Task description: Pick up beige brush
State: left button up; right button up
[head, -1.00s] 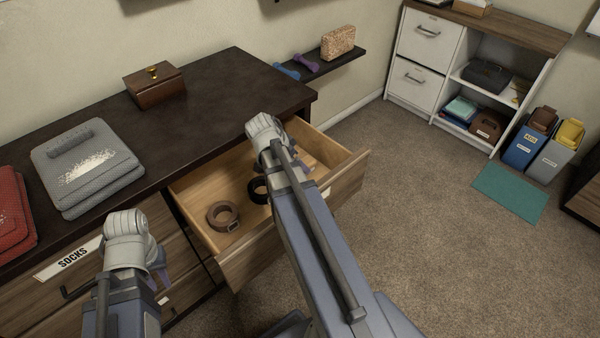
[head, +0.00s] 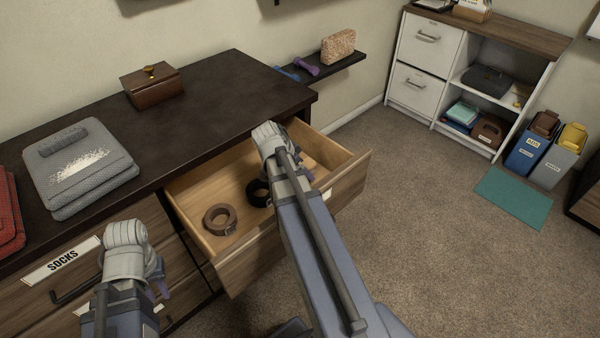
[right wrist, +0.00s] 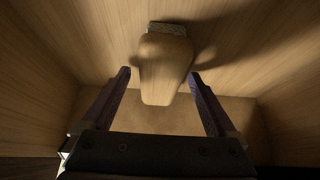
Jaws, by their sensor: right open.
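The beige brush (right wrist: 165,68) lies inside the open wooden drawer, with its dark bristle end at the top of the right wrist view. My right gripper (right wrist: 159,73) is open, with one dark finger on each side of the brush and a gap on both sides. My left gripper (head: 158,278) hangs in front of the drawer unit at lower left. Its fingers are mostly hidden behind its wrist.
A brown rolled belt (head: 219,219) and a black one (head: 258,193) lie in the drawer, left of my right arm. The drawer walls stand close around the right gripper. The dark dresser top (head: 215,110) holds a wooden box (head: 152,88) and grey folded cloth (head: 80,180).

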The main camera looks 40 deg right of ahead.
dwell(0.3)
grip_shut()
dwell(0.6)
